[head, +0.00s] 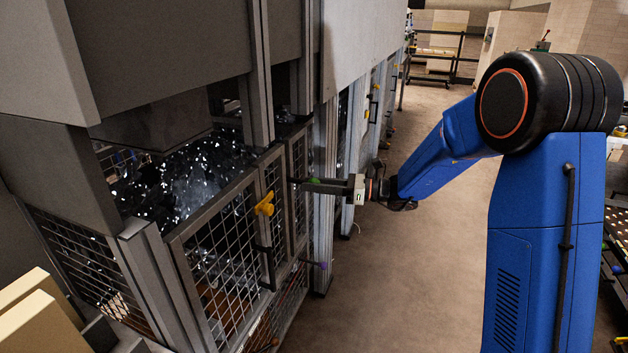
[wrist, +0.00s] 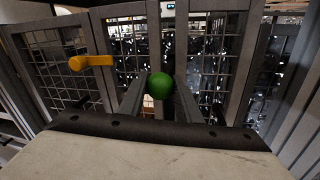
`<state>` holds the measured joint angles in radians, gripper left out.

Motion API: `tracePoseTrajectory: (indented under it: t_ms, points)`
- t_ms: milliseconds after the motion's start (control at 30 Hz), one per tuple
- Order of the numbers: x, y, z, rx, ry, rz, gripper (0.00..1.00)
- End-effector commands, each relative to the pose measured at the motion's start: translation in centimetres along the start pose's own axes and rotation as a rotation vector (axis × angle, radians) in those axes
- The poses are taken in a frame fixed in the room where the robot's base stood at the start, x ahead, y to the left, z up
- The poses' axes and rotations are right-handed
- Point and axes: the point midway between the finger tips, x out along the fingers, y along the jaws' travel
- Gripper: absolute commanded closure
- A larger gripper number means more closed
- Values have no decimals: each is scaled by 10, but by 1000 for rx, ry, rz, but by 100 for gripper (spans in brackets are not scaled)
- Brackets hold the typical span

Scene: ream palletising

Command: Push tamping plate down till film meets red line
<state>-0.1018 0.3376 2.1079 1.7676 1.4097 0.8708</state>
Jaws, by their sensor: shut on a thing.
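My gripper (head: 302,185) reaches left from the blue arm to the front of a mesh cage. It is shut on a green ball knob (head: 313,181). In the wrist view the green ball (wrist: 160,86) sits between the two grey fingers. Dark, shiny crumpled film (head: 190,172) is heaped inside the cage. A grey block (head: 152,122), perhaps the tamping plate, hangs above the film; its underside and any gap are unclear. The film also glints behind the mesh in the wrist view (wrist: 205,50). I cannot make out a red line.
A yellow handle (head: 265,204) sticks out from the mesh door (head: 212,262), left of my gripper. Pale boxes (head: 40,310) stand at the lower left. Open floor (head: 410,260) lies right of the cages.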

Motion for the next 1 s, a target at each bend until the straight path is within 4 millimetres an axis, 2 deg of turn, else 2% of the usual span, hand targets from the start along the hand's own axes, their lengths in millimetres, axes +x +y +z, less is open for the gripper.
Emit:
tracePoseTrajectory:
  t_ms: [300, 500, 700, 1000]
  points:
    - [0, -14, -73, 8, 3, -1, 100]
    - [-1, -20, -108, 7, 3, -1, 100]
    - [-1, -24, -127, 5, 2, -1, 100]
    - [-1, -25, -131, 3, 2, -1, 100]
